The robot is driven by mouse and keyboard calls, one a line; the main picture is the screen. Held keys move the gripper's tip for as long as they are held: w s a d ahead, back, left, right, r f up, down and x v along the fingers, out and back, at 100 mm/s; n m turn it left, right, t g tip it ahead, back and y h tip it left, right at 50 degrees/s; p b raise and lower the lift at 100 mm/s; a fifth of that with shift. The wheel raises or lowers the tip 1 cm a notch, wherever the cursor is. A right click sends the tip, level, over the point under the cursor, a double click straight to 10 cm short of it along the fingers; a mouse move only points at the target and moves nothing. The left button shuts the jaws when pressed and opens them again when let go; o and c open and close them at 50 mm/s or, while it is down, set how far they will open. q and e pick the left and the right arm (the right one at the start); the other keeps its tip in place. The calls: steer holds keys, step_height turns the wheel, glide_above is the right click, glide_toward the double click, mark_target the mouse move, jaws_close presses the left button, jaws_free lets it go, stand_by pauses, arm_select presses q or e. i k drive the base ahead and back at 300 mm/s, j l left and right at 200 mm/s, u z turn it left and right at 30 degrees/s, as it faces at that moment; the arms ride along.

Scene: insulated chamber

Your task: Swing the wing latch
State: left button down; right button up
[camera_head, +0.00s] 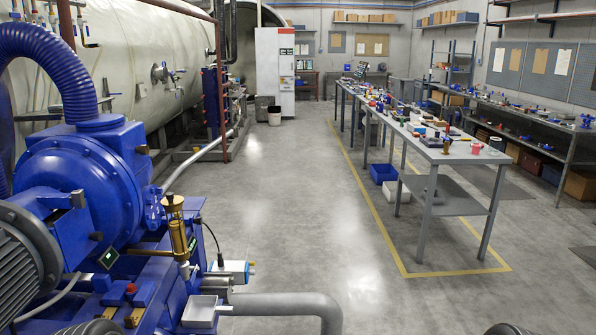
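No part is clear enough for me to name it surely as the wing latch. A small metal fitting with a handle (165,73) sticks out from the side of the large cream cylindrical chamber (130,45) at the upper left. It is too small to tell whether it is the latch or how it is turned. Neither of my grippers shows. Only dark rounded tops, probably parts of my arms, show at the bottom edge, left and right of the middle.
A blue pump machine (85,180) fills the left foreground, with a grey pipe (285,302) along the floor. A long grey table (445,155) with many small items stands at right. A white cabinet (274,70) stands behind. The middle floor (290,200) is clear.

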mark_target(77, 199)
steer(key=u, duration=1.35)
